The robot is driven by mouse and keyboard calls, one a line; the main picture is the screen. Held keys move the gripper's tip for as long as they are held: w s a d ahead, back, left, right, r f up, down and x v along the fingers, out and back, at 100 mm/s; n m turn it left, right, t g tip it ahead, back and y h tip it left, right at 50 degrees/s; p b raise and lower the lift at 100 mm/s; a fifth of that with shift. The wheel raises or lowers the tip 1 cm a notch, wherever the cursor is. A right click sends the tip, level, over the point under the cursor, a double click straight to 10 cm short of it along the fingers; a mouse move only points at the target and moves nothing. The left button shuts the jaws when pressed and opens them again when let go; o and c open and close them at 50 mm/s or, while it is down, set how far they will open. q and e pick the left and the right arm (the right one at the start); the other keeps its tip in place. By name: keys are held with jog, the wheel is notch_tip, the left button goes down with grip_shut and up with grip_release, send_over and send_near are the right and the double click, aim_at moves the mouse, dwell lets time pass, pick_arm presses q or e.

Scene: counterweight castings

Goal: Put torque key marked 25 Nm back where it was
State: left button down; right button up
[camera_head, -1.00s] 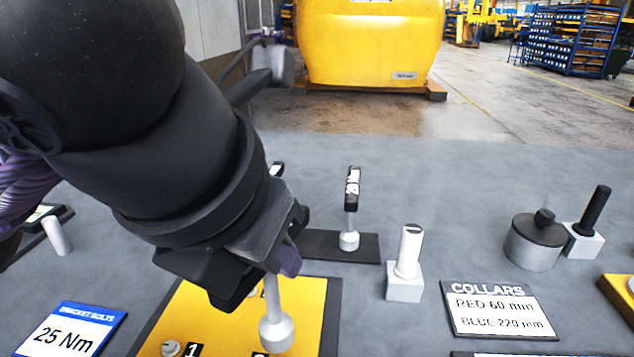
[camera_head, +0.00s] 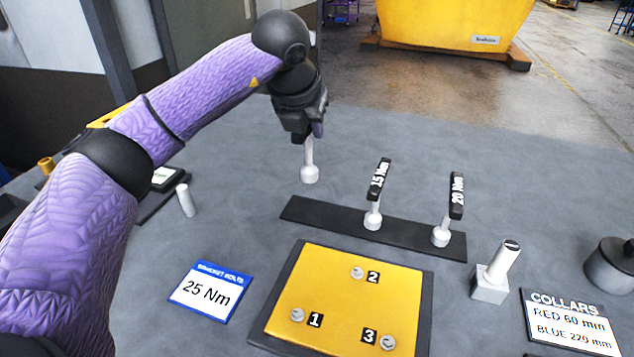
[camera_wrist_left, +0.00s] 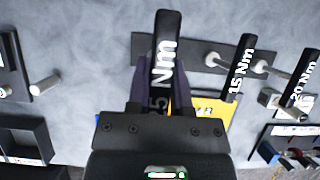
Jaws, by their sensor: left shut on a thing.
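My left gripper (camera_head: 306,135) is shut on a torque key (camera_head: 309,165), held upright with its pale socket end down. The strip's left end is bare. My right gripper is out of view.
A yellow plate (camera_head: 340,300) with bolts numbered 1, 2 and 3 lies in front of the strip. A "25 Nm" sign (camera_head: 206,292) lies to its left. A pale block with a peg (camera_head: 492,283) and a collars sign (camera_head: 570,325) are at right. The surface behind the strip is clear.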

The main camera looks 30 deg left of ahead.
aim_at(308, 164)
pick_arm(q)
notch_tip(308, 164, down, 7)
jog(key=shift+f+b, duration=0.1)
jog(key=shift+b, duration=0.9)
jog(key=shift+f, duration=0.2)
jog(key=shift+r, duration=0.1)
jog(key=shift+f, duration=0.2)
jog(key=c, duration=0.8)
grip_release()
jog(key=shift+o, duration=1.3)
jog(key=shift+r, duration=0.3)
jog(key=p+v, duration=0.3)
jog(key=v, duration=0.9)
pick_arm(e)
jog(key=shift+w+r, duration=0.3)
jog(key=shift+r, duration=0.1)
